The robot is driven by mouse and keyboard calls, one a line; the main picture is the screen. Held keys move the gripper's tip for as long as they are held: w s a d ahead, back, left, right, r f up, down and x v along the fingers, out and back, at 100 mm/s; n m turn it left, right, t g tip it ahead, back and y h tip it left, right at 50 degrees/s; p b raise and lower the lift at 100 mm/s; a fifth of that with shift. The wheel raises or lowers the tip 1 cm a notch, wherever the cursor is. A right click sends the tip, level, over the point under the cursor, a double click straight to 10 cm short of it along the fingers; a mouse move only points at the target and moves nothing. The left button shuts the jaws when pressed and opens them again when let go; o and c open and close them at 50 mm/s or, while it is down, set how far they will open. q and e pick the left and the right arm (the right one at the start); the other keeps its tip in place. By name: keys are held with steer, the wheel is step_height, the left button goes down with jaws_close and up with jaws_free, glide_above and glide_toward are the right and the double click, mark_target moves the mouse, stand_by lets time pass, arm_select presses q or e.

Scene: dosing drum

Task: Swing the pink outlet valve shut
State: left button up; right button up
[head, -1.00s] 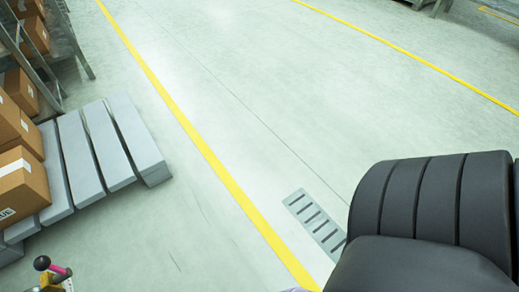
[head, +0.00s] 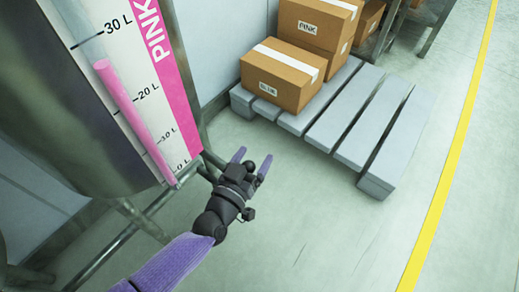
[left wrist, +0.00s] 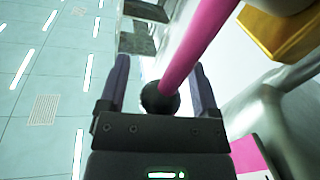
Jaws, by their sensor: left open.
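The pink outlet valve shows in the left wrist view as a pink lever (left wrist: 203,40) with a black ball knob (left wrist: 158,99) and a yellow metal body (left wrist: 275,32). The knob appears between the two fingers of my left gripper (left wrist: 160,65), which stand apart. I cannot tell whether they touch it. In the head view my left gripper (head: 252,159) is open, with purple fingers, beside the lower right of the steel drum (head: 80,145). I cannot make out the valve there. My right gripper is in no view.
The drum carries a pink-striped litre scale (head: 135,75) and a pink-filled sight tube (head: 130,95). Metal stand tubes (head: 105,245) run below it. A grey pallet (head: 372,140) with cardboard boxes (head: 283,75) lies behind the gripper. The floor to the right is clear.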

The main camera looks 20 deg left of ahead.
arm_select(q)
steer(key=shift+c, duration=0.3)
jaws_close()
steer(key=shift+s, duration=0.1)
stand_by(1.0)
